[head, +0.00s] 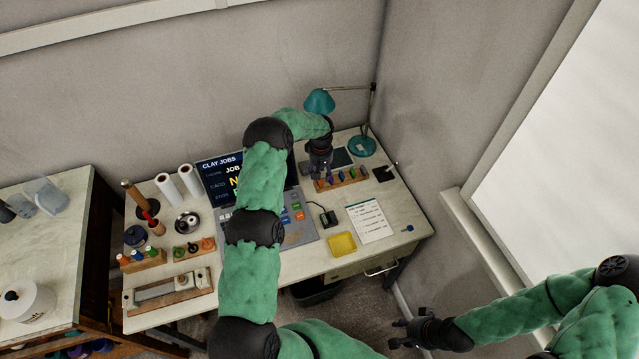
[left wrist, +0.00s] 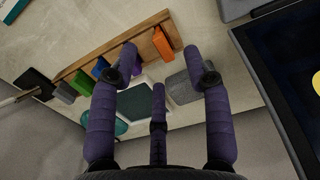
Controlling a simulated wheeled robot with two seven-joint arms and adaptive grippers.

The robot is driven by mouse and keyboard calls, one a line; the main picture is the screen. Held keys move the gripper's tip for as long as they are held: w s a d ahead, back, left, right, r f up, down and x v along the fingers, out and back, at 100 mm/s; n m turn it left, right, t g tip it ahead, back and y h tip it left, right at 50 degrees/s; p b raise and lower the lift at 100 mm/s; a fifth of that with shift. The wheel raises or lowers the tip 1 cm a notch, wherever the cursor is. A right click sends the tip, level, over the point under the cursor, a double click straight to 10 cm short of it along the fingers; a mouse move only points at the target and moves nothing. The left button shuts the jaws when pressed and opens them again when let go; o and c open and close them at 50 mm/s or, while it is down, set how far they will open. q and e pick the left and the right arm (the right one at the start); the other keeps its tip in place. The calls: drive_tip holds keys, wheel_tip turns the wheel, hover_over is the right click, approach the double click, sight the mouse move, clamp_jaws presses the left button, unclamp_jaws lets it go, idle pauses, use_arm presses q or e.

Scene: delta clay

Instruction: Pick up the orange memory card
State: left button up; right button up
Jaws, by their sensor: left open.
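The orange memory card (left wrist: 163,43) stands in one end of a wooden rack (left wrist: 118,46) in the left wrist view. My left gripper (left wrist: 161,56) is open and empty. Its fingertips point toward the rack, with the orange card beyond and between them, apart from them. In the head view, my left gripper (head: 321,166) hangs above the left end of the rack (head: 343,180) and hides part of it; I cannot make out the orange card clearly there. My right gripper (head: 397,334) is open and empty, off the desk's front edge at the lower right.
Purple (left wrist: 101,66), green (left wrist: 82,82) and grey (left wrist: 66,92) cards share the rack. A screen (head: 220,178) stands left of the gripper. A teal lamp (head: 320,101) rises behind it. A yellow tray (head: 342,244) and a paper list (head: 370,220) lie in front.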

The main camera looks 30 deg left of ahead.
sight(320, 184)
use_arm(q)
wheel_tip(320, 184, down, 4)
drive_tip(key=shift+r, duration=0.15)
drive_tip(key=c, duration=0.9)
drive_tip(key=shift+o, duration=0.2)
drive_tip(key=shift+r, duration=0.1)
